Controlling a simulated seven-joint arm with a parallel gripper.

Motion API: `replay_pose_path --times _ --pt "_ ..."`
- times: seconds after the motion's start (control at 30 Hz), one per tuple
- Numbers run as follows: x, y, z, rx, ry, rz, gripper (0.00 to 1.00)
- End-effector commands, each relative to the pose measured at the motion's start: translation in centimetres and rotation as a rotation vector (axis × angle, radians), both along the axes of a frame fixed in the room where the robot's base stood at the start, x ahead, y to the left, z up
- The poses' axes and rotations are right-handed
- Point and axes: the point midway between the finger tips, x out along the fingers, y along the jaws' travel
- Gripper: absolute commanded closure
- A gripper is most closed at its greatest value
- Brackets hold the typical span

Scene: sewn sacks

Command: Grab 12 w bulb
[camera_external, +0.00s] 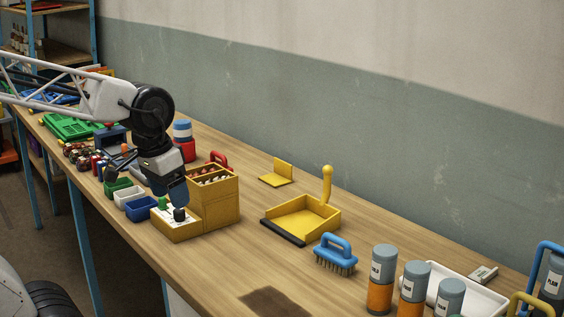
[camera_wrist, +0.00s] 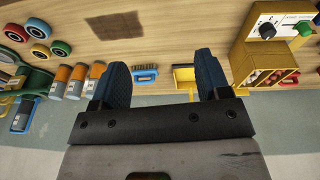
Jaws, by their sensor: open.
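A yellow box (camera_external: 222,207) stands on the bench, with small reddish and white bulb-like items (camera_external: 212,175) in its upper compartments. The box also shows at the right of the wrist view (camera_wrist: 241,55), with the items (camera_wrist: 265,77) in its compartments. I cannot read any wattage, so I cannot tell which is the 12 w bulb. A white panel on the box's low front carries a green part (camera_external: 162,203) and a black part (camera_external: 180,214). My gripper (camera_external: 176,193) is above this panel in the external view, left of the compartments. In the wrist view my gripper (camera_wrist: 160,62) is open and empty.
Small green, white and blue bins (camera_external: 135,205) stand left of the box. A red-blue-white container (camera_external: 183,140) stands behind. Bare bench lies between box and dustpan.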

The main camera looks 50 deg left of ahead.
Motion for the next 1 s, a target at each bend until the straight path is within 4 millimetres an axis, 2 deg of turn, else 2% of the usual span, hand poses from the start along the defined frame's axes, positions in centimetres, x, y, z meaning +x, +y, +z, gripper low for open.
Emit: replay_pose_path --times 0.27,0.57,0.77,1.0 --pt "4.2 1.9 0.0 -0.138 0.072 0.231 0.3" --pt "9.7 5.6 -0.3 -0.328 0.156 0.53 0.3" --pt "13.3 8.9 -0.8 -0.456 0.204 0.728 0.3" --pt "17.3 14.1 -1.8 -0.619 0.256 0.963 0.3"
